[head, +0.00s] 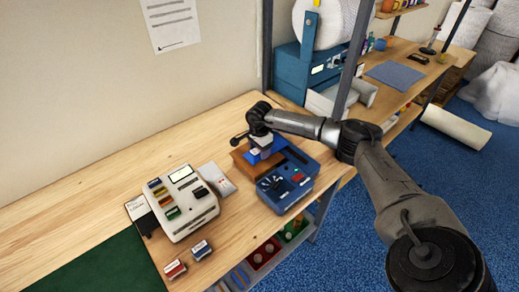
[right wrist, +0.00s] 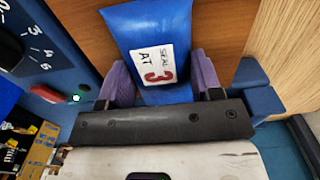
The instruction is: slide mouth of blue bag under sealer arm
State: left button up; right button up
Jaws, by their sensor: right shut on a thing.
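The blue bag (right wrist: 150,25) with a white label reading "SEAL AT 3" (right wrist: 160,66) is between the purple fingers of my right gripper (right wrist: 162,80), which is shut on it. In the head view the bag (head: 253,156) shows as a small blue patch below my right gripper (head: 264,150). The blue sealer (head: 288,190) stands close by on the bench, and its numbered dial (right wrist: 38,45) is left of the bag in the right wrist view. My gripper hides the bag's near end, so I cannot tell whether its mouth is under the sealer arm. My left gripper is not in view.
A white device (head: 183,208) with coloured tabs and two small boxes, red-marked (head: 175,268) and blue-marked (head: 201,249), stand to the left. A grey post (head: 352,60) rises behind.

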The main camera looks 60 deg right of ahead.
dwell(0.3)
jog(key=o, duration=1)
jog(key=shift+o, duration=0.2)
jog(key=shift+f, duration=0.1)
jog(key=shift+w+a+r+p, duration=0.15)
jog(key=shift+r+p, duration=0.45)
jog(key=shift+r, duration=0.3)
jog(key=shift+s+a+r+p, duration=0.15)
jog(key=shift+r+p, duration=0.45)
jog(key=shift+r, duration=0.3)
jog(key=shift+w+a+r+p, duration=0.1)
jog(key=shift+a+r+p, duration=0.05)
jog(key=shift+r+p, duration=0.4)
jog(key=shift+w+a+r+p, duration=0.1)
jog(key=shift+r+p, duration=0.2)
jog(key=shift+r, duration=0.4)
